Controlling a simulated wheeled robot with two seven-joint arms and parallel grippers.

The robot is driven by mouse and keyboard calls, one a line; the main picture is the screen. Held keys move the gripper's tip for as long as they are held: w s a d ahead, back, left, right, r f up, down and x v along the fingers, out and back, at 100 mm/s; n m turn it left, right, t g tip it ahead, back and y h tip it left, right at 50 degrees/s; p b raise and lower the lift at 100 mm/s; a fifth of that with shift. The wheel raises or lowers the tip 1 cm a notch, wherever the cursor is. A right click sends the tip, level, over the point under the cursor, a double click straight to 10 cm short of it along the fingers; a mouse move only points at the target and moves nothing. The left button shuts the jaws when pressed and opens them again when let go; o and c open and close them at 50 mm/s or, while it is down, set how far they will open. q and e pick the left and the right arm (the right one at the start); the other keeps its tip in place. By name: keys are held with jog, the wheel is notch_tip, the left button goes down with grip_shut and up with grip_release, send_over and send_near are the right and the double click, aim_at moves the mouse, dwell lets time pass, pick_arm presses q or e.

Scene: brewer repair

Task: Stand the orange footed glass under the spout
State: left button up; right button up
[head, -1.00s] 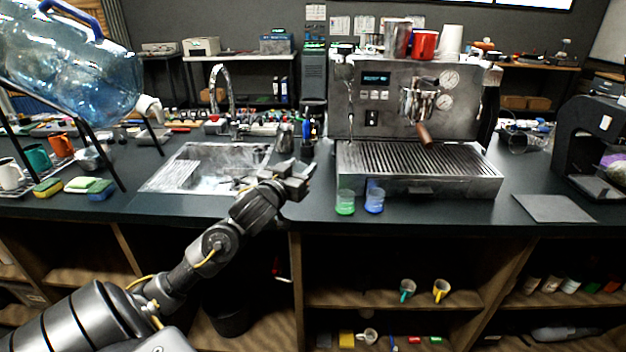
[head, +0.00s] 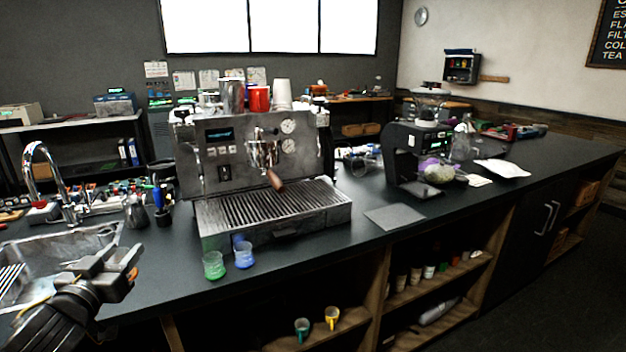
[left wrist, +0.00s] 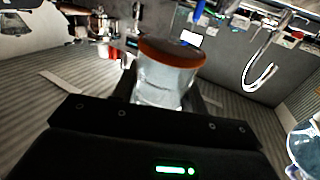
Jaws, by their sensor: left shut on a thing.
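My left gripper (head: 122,266) is shut on the orange footed glass and holds it above the counter's front edge, near the sink. In the left wrist view the glass (left wrist: 165,80) shows a clear body and an orange-brown round end pointing away from my gripper (left wrist: 165,100). In the head view only a bit of orange shows by the fingertips. The espresso machine (head: 218,150) stands to the right, with its brown-handled portafilter (head: 274,180) at the spout above the ribbed drip tray (head: 300,207). My right gripper is out of view.
A green glass (head: 213,265) and a blue glass (head: 243,255) stand on the counter before the drip tray, between my gripper and the tray's front. The sink (head: 60,250) is at left. A grey mat (head: 394,217) and a black grinder-like machine (head: 405,150) are at right.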

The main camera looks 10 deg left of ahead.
pick_arm(q)
jog(key=shift+d+r, duration=0.15)
jog(key=shift+r, duration=0.05)
jog(key=shift+w+d+m+h, duration=0.1)
jog(key=shift+d+m+h, duration=0.2)
jog(key=shift+h, duration=0.2)
jog(key=d+f+m+h, duration=0.1)
jog(key=d+f+h, duration=0.1)
jog(key=d+f, duration=0.8)
jog(key=d+f+m+h, duration=0.1)
jog(key=d+f, duration=0.1)
jog(key=d, duration=1.2)
jog(key=shift+w+t, duration=0.15)
jog(key=shift+t, duration=0.15)
